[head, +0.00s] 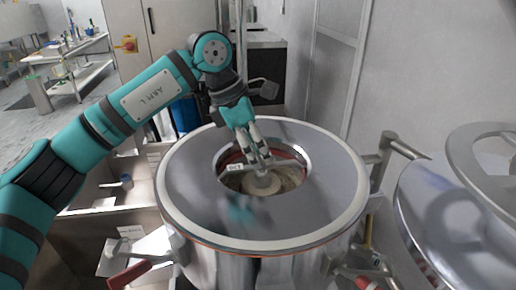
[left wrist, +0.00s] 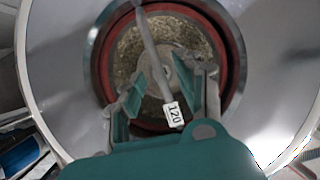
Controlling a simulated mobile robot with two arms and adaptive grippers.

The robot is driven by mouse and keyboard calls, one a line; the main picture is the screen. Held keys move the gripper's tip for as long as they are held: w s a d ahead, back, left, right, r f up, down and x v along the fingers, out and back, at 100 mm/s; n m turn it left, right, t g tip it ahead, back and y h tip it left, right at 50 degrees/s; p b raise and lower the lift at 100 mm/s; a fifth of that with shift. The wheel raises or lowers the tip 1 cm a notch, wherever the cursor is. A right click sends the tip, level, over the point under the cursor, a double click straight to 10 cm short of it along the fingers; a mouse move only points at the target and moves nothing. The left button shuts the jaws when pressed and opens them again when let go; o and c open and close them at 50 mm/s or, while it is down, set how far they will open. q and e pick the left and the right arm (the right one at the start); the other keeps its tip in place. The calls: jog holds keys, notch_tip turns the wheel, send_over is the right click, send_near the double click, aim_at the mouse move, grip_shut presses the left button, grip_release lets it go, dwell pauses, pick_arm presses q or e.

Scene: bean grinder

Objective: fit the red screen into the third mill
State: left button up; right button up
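The mill (head: 190,195) is a round steel drum with a wide flat top and a central opening. It fills the left wrist view (left wrist: 60,60). A red ring, the red screen (left wrist: 238,60), lies inside the opening; it shows in the head view (head: 295,157) too. Whether it is fully seated I cannot tell. My left gripper (head: 262,160) points down into the opening. Its fingers (left wrist: 174,85) are apart on either side of the bar, with gaps showing. My right gripper is out of view.
Another steel drum (head: 425,220) with a raised round lid (head: 462,150) stands close at the right. A hinge bracket (head: 385,150) and red-handled clamp (head: 130,275) stick out from the mill. Open bins (head: 100,230) lie left.

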pick_arm(q)
jog(key=shift+a+r, duration=0.1)
jog(key=shift+r, duration=0.1)
jog(key=b+v, duration=0.3)
jog(key=v, duration=0.8)
jog(key=shift+r, duration=0.35)
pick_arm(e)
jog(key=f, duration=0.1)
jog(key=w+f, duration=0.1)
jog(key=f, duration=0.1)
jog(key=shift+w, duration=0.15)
pick_arm(q)
jog(key=shift+f, duration=0.1)
